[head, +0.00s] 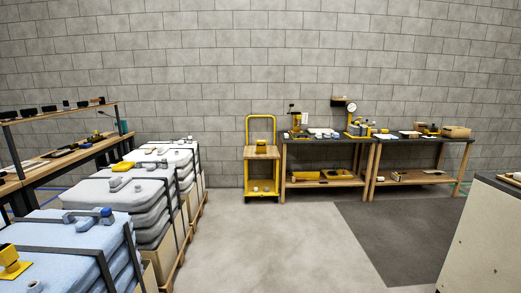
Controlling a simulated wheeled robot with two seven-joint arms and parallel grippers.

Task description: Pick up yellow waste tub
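Several yellow things show, and I cannot tell for sure which one is the waste tub. Two low yellow open containers, a left one (305,176) and a right one (336,174), sit on the lower shelf of the middle workbench. A yellow trolley (247,172) stands just left of that bench, with a small object (261,147) on its upper deck. A yellow item (12,262) lies on the nearest blue stack at the bottom left, cut by the picture edge. Neither of my grippers is in view.
Stacked grey sacks (140,190) and blue sacks (75,235) on pallets line the left. Two workbenches, a middle one (330,142) and a right one (425,142), stand at the back wall. A cream cabinet (490,240) is at right. The middle floor (270,250) is clear.

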